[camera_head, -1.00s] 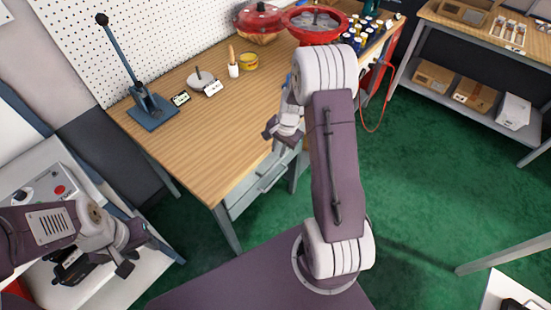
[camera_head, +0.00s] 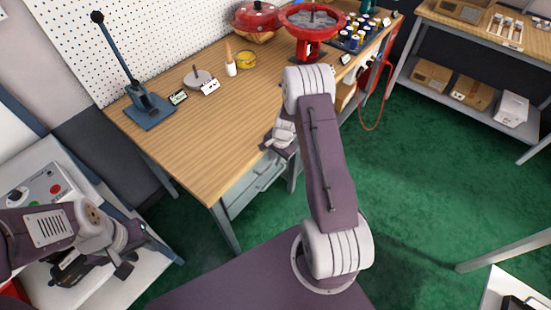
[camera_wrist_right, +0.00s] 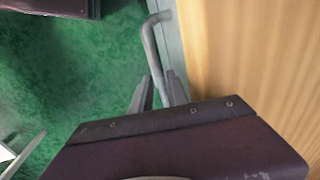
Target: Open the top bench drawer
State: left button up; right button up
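The grey bench drawers (camera_head: 243,190) sit under the front edge of the wooden workbench (camera_head: 190,150); the top one looks shut and is partly hidden by my right wrist. My right gripper (camera_head: 272,143) is at the bench's front edge, its fingers mostly hidden in the head view. In the right wrist view, a grey bar handle (camera_wrist_right: 152,50) runs down between the two fingers of my right gripper (camera_wrist_right: 160,92). The fingers stand apart on either side of it; I cannot tell if they touch it. My left gripper (camera_head: 132,258) is empty and open, over the white shelf at left.
A lever press (camera_head: 149,108), a red wheel stand (camera_head: 310,30) and several small jars stand on the bench. A red hose (camera_head: 372,115) hangs at its right end. A control box with a red button (camera_head: 55,188) is at left.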

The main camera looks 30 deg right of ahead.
grip_shut()
dwell(1.3)
